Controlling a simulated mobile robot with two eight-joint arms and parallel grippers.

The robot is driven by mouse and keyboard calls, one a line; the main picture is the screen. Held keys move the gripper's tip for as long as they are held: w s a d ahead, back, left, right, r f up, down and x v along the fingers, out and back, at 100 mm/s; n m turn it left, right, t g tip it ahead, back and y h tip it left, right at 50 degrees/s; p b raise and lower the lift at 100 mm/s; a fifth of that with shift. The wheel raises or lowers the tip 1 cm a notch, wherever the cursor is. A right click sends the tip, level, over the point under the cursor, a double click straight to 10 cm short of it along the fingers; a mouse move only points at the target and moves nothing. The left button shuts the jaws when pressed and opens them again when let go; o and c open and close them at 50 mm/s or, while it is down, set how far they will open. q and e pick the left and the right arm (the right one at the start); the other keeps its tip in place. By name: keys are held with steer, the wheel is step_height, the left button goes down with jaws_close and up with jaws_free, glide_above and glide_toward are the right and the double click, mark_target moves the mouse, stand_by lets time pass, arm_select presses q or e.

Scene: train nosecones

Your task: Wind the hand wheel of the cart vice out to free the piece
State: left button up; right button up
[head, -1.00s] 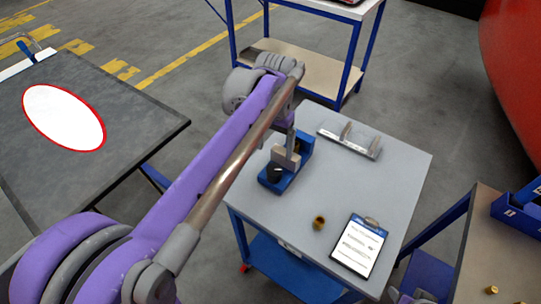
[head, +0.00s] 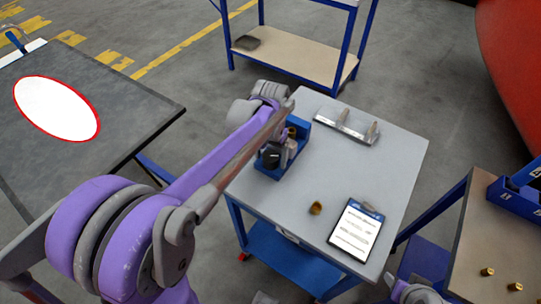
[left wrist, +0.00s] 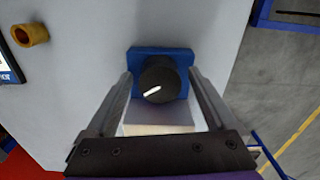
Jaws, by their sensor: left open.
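The blue cart vice (head: 292,164) stands on the near left part of the grey cart top (head: 365,150). Its black hand wheel (head: 272,155) faces the near left side. In the left wrist view the wheel (left wrist: 160,80) shows a white mark and sits in front of the blue vice body (left wrist: 146,53). My left gripper (left wrist: 161,76) is open, with one finger on each side of the wheel and visible gaps. A pale block (left wrist: 157,118) shows below the wheel, partly behind the gripper. My arm hides part of the vice, and I cannot make out the piece clearly.
A brass part (head: 316,208) and a clipboard (head: 357,229) lie on the cart's near side. A metal bracket rack (head: 346,125) stands at its far edge. A dark table (head: 150,105) is at left. A bench with brass parts (head: 487,271) and a blue bin (head: 515,196) is at right.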

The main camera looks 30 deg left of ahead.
arm_select(q)
steer(key=c, duration=1.4)
steer(key=shift+o, duration=0.2)
steer(key=n, duration=0.4)
steer(key=shift+n+b, duration=0.3)
steer(key=shift+n, duration=2.1)
